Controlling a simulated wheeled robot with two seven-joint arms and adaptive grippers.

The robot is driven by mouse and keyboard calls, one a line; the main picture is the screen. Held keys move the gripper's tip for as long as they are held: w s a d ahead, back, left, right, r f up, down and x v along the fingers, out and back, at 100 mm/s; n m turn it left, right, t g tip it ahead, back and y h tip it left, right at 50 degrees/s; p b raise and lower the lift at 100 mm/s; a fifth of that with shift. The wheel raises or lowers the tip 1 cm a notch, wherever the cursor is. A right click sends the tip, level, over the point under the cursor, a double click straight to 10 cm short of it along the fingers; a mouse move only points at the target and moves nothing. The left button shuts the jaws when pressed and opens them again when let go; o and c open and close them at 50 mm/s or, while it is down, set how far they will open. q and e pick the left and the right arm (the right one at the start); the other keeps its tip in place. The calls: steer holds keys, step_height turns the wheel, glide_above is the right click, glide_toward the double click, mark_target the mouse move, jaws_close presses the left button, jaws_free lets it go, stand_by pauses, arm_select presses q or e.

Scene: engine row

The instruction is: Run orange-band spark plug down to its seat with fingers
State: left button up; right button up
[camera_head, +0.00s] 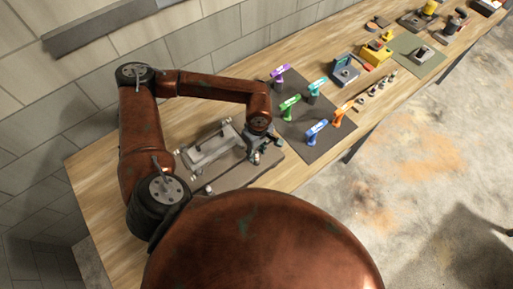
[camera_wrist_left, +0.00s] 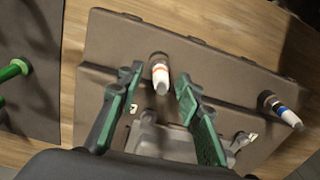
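The orange-band spark plug (camera_wrist_left: 160,74), white with an orange ring, stands out of a dark socket in the dark engine block (camera_wrist_left: 215,70) in the left wrist view. My left gripper (camera_wrist_left: 156,88) has its two green fingers open, one on each side of this plug, with visible gaps. How deep the plug sits is hidden. In the head view my left gripper (camera_head: 259,147) is over the right end of the engine block (camera_head: 236,178), and the plug cannot be made out there. My right gripper is not in view.
A blue-band spark plug (camera_wrist_left: 281,109) stands at the right end of the block. A dark mat (camera_head: 318,150) with several coloured-handled tools lies beside the block, including a green one (camera_head: 289,106). Small parts (camera_head: 375,88) stand further right. A wall runs behind the bench.

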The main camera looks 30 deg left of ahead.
arm_select(q)
jaws_close()
stand_by(0.4)
